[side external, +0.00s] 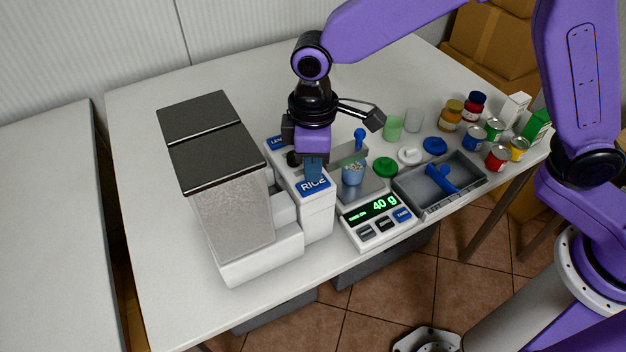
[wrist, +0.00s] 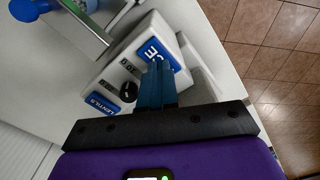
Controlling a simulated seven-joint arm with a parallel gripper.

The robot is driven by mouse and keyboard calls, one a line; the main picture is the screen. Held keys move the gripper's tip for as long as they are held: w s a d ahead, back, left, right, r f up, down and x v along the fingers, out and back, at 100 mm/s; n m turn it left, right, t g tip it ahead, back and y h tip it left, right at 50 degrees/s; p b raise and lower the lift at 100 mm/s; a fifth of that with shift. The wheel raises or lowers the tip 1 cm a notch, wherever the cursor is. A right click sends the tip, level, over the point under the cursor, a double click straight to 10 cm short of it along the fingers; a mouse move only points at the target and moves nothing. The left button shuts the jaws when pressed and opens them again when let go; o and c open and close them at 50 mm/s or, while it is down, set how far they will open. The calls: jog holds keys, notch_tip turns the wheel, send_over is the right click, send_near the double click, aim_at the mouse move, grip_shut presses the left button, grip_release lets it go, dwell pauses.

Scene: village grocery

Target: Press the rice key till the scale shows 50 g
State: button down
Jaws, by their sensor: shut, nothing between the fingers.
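The dispenser (side external: 318,218) has a blue key marked RICE (side external: 318,188) on its near front block; this key also shows in the wrist view (wrist: 153,48), partly covered by my fingers. My gripper (side external: 314,178) is shut and empty, pointing down with its blue fingertips at the rice key; whether they touch it I cannot tell. In the wrist view the closed fingers (wrist: 157,70) lie over part of the label. The scale (side external: 378,222) shows 40 g in green on its display (side external: 372,208). A clear blue-tinted cup (side external: 352,174) with pale contents stands on the scale's plate.
A blue LENTILS key (side external: 276,143) is beside the rice key. A grey tray (side external: 408,193) with a blue scoop (side external: 440,179) lies right of the scale. Lids, cups, cans and jars (side external: 475,104) stand farther right. The table's left and back areas are clear.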

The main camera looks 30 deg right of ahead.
aim_at(313, 184)
jog(key=shift+f, duration=0.85)
jog(key=shift+r, duration=1.1)
jog(key=shift+r, duration=0.1)
dwell(0.7)
jog(key=shift+r, duration=2.4)
